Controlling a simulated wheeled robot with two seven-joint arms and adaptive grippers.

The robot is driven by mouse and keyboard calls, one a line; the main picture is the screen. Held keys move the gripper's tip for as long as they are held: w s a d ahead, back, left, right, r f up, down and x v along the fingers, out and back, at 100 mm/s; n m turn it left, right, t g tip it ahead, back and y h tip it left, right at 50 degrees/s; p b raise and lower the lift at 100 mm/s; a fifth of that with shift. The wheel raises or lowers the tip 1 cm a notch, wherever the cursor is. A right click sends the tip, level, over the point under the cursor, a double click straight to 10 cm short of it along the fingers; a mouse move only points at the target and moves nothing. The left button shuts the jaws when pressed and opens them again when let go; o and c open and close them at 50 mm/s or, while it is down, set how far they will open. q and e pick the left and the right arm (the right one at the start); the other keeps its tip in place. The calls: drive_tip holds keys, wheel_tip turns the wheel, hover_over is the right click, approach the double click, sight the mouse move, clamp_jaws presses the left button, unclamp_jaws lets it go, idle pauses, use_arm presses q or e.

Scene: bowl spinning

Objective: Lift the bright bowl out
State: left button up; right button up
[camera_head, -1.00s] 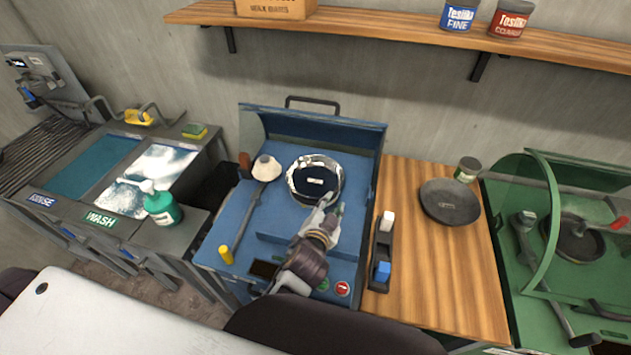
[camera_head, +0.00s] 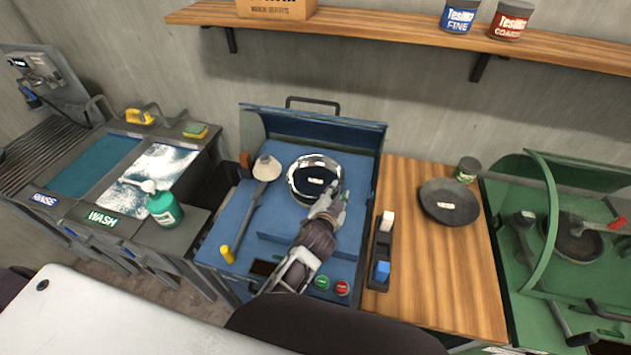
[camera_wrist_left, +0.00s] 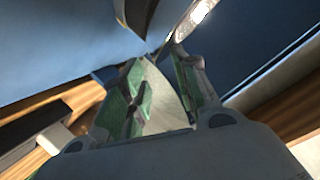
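The bright bowl (camera_head: 314,172), with a shiny rim and a dark interior bearing a small label, sits on the floor of the blue open-lidded station (camera_head: 280,225). My left gripper (camera_head: 338,200) reaches up from the front to the bowl's lower right rim. In the left wrist view, its green-padded fingers (camera_wrist_left: 157,65) are apart, with the bright rim of the bowl (camera_wrist_left: 190,20) just beyond the tips. I cannot tell whether a finger touches the rim. My right gripper is not in view.
A white-headed tool (camera_head: 267,168) lies left of the bowl. A dark pan (camera_head: 449,201) sits on the wooden counter (camera_head: 430,270) to the right. Wash tanks with a green bottle (camera_head: 164,209) stand left. A green hooded station (camera_head: 570,270) stands far right.

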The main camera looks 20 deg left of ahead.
sight(342, 182)
use_arm(q)
drive_tip(key=shift+x, duration=0.85)
drive_tip(key=shift+w, duration=0.15)
drive_tip(key=shift+d+p+x, duration=0.15)
drive_tip(key=shift+p+x, duration=0.15)
drive_tip(key=shift+x, duration=0.4)
drive_tip(key=shift+d+p+x, duration=0.15)
drive_tip(key=shift+p+x, duration=0.1)
drive_tip(key=shift+x, duration=1.5)
clamp_jaws()
